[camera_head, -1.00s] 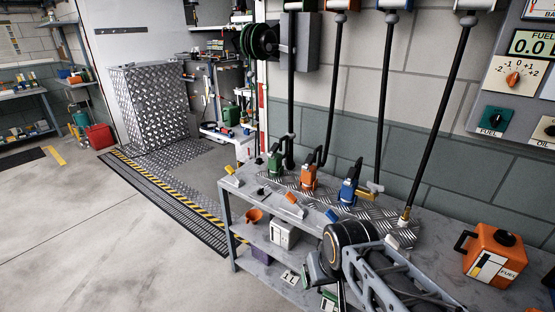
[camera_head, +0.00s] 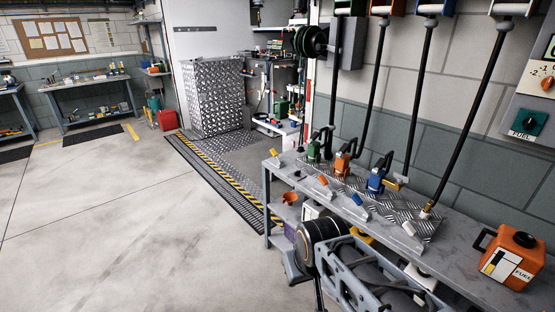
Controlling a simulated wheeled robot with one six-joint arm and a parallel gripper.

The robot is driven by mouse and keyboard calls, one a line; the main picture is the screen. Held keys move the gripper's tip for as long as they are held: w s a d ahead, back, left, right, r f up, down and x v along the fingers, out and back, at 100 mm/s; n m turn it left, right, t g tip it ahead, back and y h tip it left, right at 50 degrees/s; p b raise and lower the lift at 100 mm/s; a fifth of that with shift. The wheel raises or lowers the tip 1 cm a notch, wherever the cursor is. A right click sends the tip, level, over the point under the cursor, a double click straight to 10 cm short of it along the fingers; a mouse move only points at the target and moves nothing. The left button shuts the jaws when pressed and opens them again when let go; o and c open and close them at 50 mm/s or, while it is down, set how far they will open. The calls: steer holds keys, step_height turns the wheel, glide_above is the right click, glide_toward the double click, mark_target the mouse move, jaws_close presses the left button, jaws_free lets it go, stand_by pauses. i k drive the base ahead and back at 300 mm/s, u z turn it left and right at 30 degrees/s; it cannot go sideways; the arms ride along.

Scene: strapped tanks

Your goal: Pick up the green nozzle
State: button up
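The green nozzle (camera_head: 314,149) stands upright on the diamond-plate strip at the far left end of the workbench (camera_head: 464,244). A black hose hangs close beside it. The orange nozzle (camera_head: 343,158) and the blue nozzle (camera_head: 377,177) stand in a row to its right. My arm crosses the bottom of the view in front of the bench, well apart from the green nozzle. I cannot make out any gripper fingers.
An orange fuel can (camera_head: 510,258) stands on the bench's right end. Small coloured tags lie along its front. Several black hoses hang from the wall above. A metal-plated cabinet (camera_head: 214,97) stands behind. The floor left of the bench is clear.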

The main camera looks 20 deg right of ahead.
mark_target(313, 150)
steer(key=u, duration=0.8)
steer(key=i, duration=2.15)
steer(key=z, duration=1.15)
steer(key=i, duration=1.05)
steer(key=z, duration=1.3)
steer(key=i, duration=0.25)
steer(key=z, duration=0.05)
